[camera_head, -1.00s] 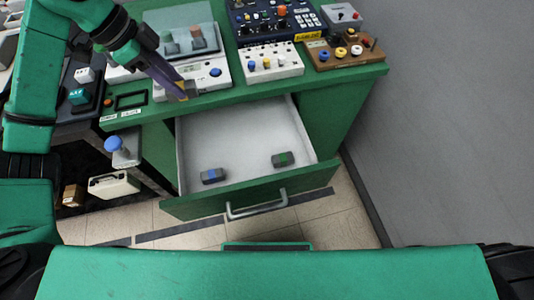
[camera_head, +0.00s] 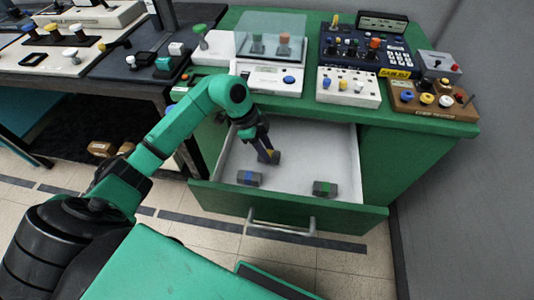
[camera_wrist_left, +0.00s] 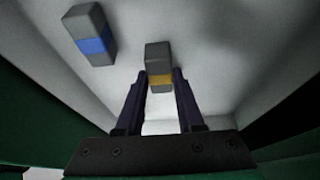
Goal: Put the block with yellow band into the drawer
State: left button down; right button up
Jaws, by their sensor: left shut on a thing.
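The block with yellow band (camera_wrist_left: 159,64) is grey and sits between the fingers of my left gripper (camera_wrist_left: 160,88) in the left wrist view. In the head view my left gripper (camera_head: 270,158) is inside the open drawer (camera_head: 300,135), shut on this block (camera_head: 275,157). I cannot tell whether the block touches the drawer floor. A grey block with a blue band (camera_head: 249,178) lies at the drawer's front left; it also shows in the left wrist view (camera_wrist_left: 92,45). A grey block with a green band (camera_head: 325,189) lies at the front right. My right gripper is not in view.
The green cabinet top (camera_head: 420,120) above the drawer holds a scale (camera_head: 272,79), a white knob panel (camera_head: 348,88), a blue control box (camera_head: 362,48) and a wooden button board (camera_head: 430,100).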

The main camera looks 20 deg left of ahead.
pick_arm(q)
jog(key=shift+f, duration=0.75)
jog(key=c, duration=0.5)
grip_release()
jog(key=shift+f, duration=0.1)
jog(key=p+v, duration=0.1)
jog(key=v, duration=1.1)
jog(key=shift+s, duration=0.1)
